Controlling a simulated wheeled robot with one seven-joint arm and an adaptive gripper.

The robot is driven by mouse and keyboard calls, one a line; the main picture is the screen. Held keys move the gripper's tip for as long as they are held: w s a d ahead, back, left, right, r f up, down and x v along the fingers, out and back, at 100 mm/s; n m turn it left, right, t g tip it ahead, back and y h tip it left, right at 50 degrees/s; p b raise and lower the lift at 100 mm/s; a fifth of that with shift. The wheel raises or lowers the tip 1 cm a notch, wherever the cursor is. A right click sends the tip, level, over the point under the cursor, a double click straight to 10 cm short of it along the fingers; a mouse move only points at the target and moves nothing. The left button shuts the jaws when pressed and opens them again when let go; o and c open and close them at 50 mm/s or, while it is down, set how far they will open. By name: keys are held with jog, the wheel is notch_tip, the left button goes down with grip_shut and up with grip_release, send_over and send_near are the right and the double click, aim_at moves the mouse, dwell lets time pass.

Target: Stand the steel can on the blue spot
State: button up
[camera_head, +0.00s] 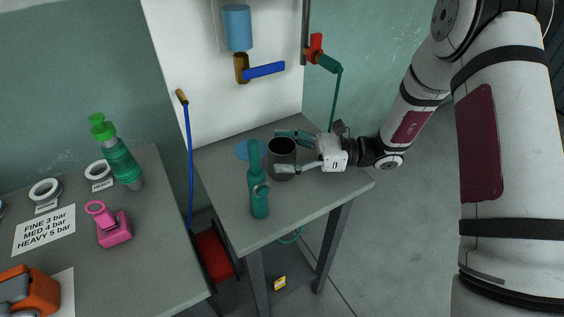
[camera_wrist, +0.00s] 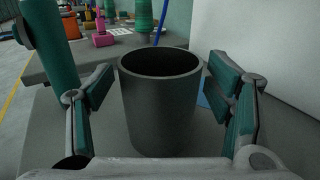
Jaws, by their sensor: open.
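The steel can (camera_head: 282,160) is a dark grey, open-topped cylinder standing upright on the small grey table. It also fills the middle of the wrist view (camera_wrist: 160,115). My gripper (camera_head: 279,151) is open, with one teal-padded finger on each side of the can. In the wrist view the fingers (camera_wrist: 160,82) flank the can with narrow gaps, the can standing between them. The blue spot (camera_head: 242,149) lies flat on the table left of the can, partly hidden by a teal bottle-like tool. A blue patch of it shows right of the can in the wrist view (camera_wrist: 204,98).
The teal upright tool (camera_head: 259,190) stands close to the can, at the table's front left. A white panel with a blue-handled valve (camera_head: 262,70) rises behind. A second table (camera_head: 160,235) at left holds a pink tool, a green bottle and rings. The table's right front is clear.

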jog(key=shift+a, duration=0.15)
jog(key=c, duration=1.4)
